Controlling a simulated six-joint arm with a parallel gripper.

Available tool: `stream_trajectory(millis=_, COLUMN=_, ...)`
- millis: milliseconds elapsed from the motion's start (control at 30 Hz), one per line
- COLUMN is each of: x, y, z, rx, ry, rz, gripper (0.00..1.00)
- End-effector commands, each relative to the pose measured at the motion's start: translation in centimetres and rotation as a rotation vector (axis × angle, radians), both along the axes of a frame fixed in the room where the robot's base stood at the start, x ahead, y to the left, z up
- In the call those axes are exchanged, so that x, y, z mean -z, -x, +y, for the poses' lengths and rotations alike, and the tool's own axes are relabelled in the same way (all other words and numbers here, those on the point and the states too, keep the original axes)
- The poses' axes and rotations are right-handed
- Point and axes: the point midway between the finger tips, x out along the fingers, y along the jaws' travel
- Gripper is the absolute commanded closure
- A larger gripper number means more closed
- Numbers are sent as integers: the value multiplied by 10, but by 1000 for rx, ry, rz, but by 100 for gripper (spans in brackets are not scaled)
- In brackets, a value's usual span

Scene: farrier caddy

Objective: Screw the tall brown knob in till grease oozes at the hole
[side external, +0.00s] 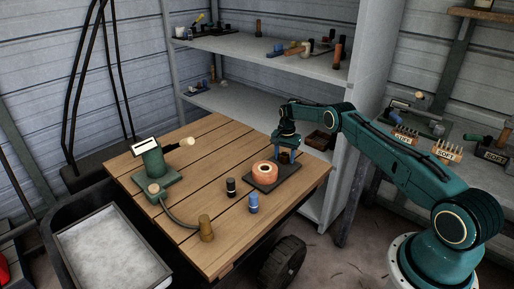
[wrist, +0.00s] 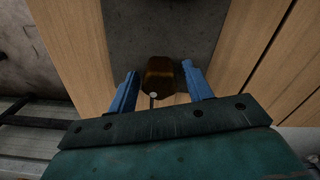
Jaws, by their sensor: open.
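A brown knob (wrist: 160,76) stands on a dark plate (wrist: 180,25) in the wrist view, with a small pale dot at its near edge. My gripper (wrist: 161,73) is open, with one blue finger on either side of the knob and a gap on each side. In the side view my gripper (side external: 287,156) points down over the back right of the dark plate (side external: 263,187), behind a copper-coloured ring (side external: 264,173). The knob is hidden or too small to make out there. I cannot make out a grease hole or any grease.
A green device (side external: 152,163) stands at the table's left, with a hose to a brown cylinder (side external: 206,228) near the front edge. A black bottle (side external: 231,187) and a blue bottle (side external: 253,203) stand left of and before the plate. Shelves (side external: 260,60) rise behind.

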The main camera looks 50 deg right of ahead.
Motion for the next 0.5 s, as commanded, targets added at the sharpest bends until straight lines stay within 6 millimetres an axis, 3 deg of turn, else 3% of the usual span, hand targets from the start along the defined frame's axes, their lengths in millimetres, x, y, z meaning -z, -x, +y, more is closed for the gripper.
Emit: stream_trajectory(millis=500, x=-28, y=0, z=0, rx=0, ry=0, rz=0, gripper=50)
